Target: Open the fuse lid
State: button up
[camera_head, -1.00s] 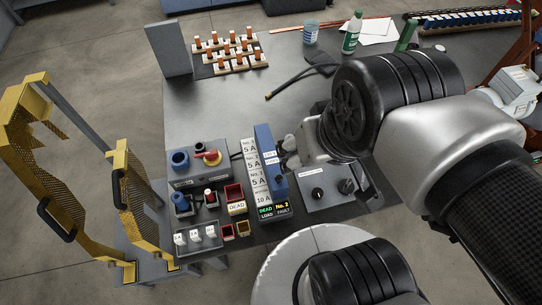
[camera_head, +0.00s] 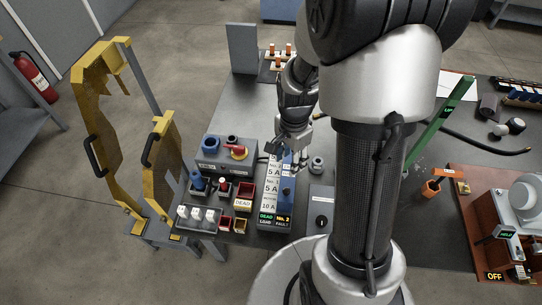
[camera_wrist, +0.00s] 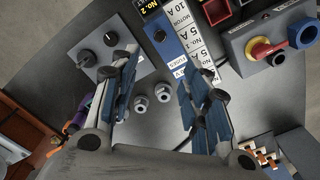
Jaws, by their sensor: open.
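The lid looks shut. My gripper (camera_head: 291,164) is at the far end of the fuse box and partly hides it in the head view. In the wrist view my gripper (camera_wrist: 158,66) is open and empty, its fingers either side of the lid's end; contact cannot be told.
A grey panel with two black knobs (camera_wrist: 101,54) lies beside the fuse box. A grey box with a red and yellow switch (camera_head: 237,151) stands on the other side. Two round metal fittings (camera_wrist: 149,98) stand near my fingers. Yellow mesh guards (camera_head: 100,140) stand at left.

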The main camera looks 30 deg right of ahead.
aim_at(286, 190)
notch_tip(286, 190, down, 17)
jog(key=b, duration=0.5)
jog(key=shift+f+b, duration=0.2)
jog(key=shift+b, duration=0.1)
jog(key=shift+c, duration=0.5)
grip_shut()
